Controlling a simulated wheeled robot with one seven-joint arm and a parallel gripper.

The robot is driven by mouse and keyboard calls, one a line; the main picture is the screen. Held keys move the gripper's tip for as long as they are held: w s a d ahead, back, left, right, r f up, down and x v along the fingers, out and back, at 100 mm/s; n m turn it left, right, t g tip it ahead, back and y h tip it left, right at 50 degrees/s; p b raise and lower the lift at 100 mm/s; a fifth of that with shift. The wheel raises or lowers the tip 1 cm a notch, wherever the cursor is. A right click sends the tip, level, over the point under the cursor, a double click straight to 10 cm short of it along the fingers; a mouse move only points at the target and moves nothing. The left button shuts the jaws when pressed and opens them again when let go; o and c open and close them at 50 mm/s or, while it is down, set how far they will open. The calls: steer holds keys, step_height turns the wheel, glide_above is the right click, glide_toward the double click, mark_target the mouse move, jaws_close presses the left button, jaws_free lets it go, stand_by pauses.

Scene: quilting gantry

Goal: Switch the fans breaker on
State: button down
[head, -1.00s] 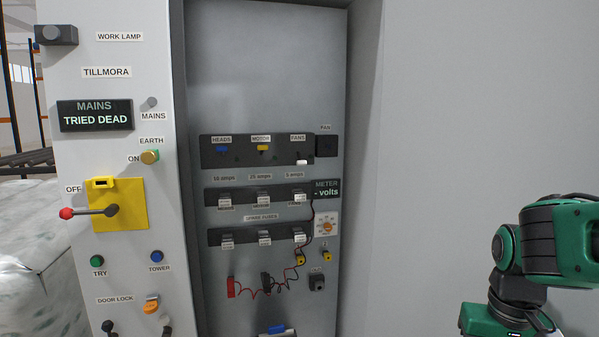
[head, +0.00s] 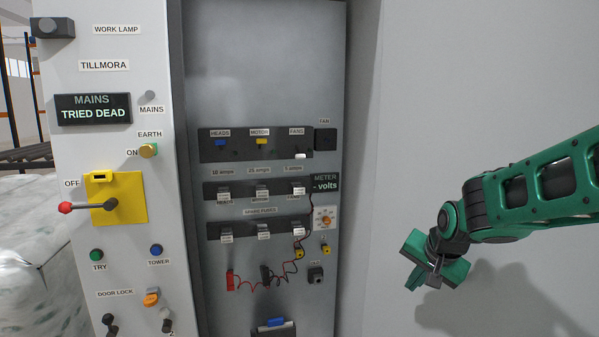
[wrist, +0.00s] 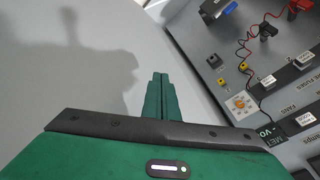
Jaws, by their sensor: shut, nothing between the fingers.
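The fans breaker (head: 300,156) is a white toggle under the FANS label, at the right end of the upper black strip inside the cabinet. It sits lower than the blue heads toggle (head: 220,143) and the yellow motor toggle (head: 262,142). The breaker does not show clearly in the wrist view. My gripper (head: 418,281) is in front of the plain pale wall, right of and below the breaker and well apart from it. In the wrist view its green fingers (wrist: 160,76) are together and empty.
Below the breaker are fuse rows (head: 209,191), a meter dial (head: 325,219) and looped leads with a red probe (head: 231,280). The dial also shows in the wrist view (wrist: 240,103). A door-side panel (head: 105,240) with a yellow switch stands left. The space before the right wall is clear.

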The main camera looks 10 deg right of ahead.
steer(key=w+a+r+m+t+y, duration=0.1)
steer(key=w+a+r+m+t, duration=0.15)
steer(key=w, duration=0.55)
steer(key=w+a+r+m+t, duration=0.2)
steer(key=w+a+t, duration=0.1)
steer(key=w, duration=0.5)
steer(key=w+a+r+m+t+y, duration=0.1)
steer(key=w+a+r+m+t, duration=0.15)
steer(key=w, duration=0.55)
steer(key=w+a+r+m+t, duration=0.1)
steer(key=w+a+m+t, duration=0.2)
steer(key=m, duration=0.1)
steer(key=w+a+r+m+t, duration=0.2)
steer(key=w+a+m+t, duration=0.1)
steer(key=w+m, duration=0.1)
steer(key=w+a+r+m+t, duration=0.2)
steer(key=w+a+m+t, duration=0.1)
steer(key=a+m+t, duration=0.1)
steer(key=shift+w+r+m+y, duration=0.15)
steer(key=shift+r+m+y, duration=0.2)
steer(key=shift+m, duration=0.55)
steer(key=m, duration=0.1)
steer(key=m+t+h, duration=0.1)
steer(key=m, duration=0.2)
steer(key=shift+s+a+f+t+h, duration=0.15)
steer(key=shift+s+f+t+h, duration=0.15)
steer(key=shift+s, duration=0.1)
steer(key=shift+r, duration=0.1)
